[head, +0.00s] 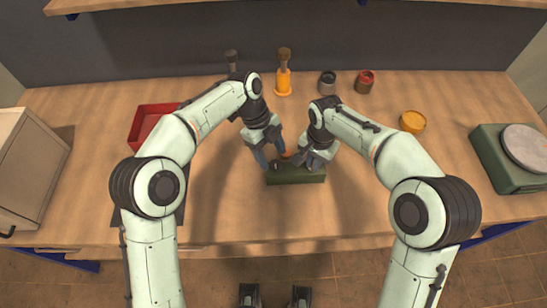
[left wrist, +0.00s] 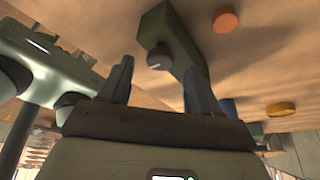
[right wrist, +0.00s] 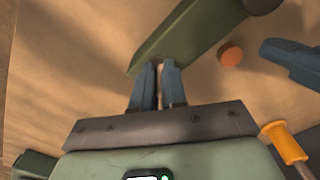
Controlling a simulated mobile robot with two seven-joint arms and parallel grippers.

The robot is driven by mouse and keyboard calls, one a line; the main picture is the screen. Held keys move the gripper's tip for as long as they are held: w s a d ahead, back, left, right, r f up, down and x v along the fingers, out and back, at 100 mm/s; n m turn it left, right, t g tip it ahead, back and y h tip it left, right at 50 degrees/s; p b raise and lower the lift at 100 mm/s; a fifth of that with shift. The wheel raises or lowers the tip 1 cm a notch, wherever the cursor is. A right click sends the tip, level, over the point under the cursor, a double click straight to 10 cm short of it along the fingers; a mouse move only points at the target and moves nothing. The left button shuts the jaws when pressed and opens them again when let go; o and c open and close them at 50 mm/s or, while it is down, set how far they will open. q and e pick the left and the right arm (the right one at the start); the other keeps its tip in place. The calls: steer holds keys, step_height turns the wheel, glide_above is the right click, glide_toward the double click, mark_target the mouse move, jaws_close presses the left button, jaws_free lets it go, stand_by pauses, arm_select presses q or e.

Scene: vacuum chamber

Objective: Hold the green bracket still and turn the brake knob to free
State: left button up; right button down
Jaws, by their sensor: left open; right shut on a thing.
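The green bracket (head: 298,177) lies on the wooden table in front of me; it also shows in the left wrist view (left wrist: 187,55) and the right wrist view (right wrist: 185,38). The dark round brake knob (left wrist: 160,58) is on the bracket's side near one end. My left gripper (head: 271,157) is open, its fingers apart with the knob ahead between them, not visibly touching it. The exact contact is partly hidden by the fingers.
A small orange round piece (right wrist: 231,54) is close beside the bracket. A red tray (head: 146,122) lies to the left. An orange bottle-like thing (head: 283,82), dark jar (head: 327,82), red jar (head: 365,81) and yellow lid (head: 412,121) stand behind. A green-based device (head: 497,160) is at right.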

mark_target(276, 166)
arm_select(q)
steer(key=shift+x, duration=1.2)
steer(key=c, duration=1)
steer(key=shift+c, duration=0.2)
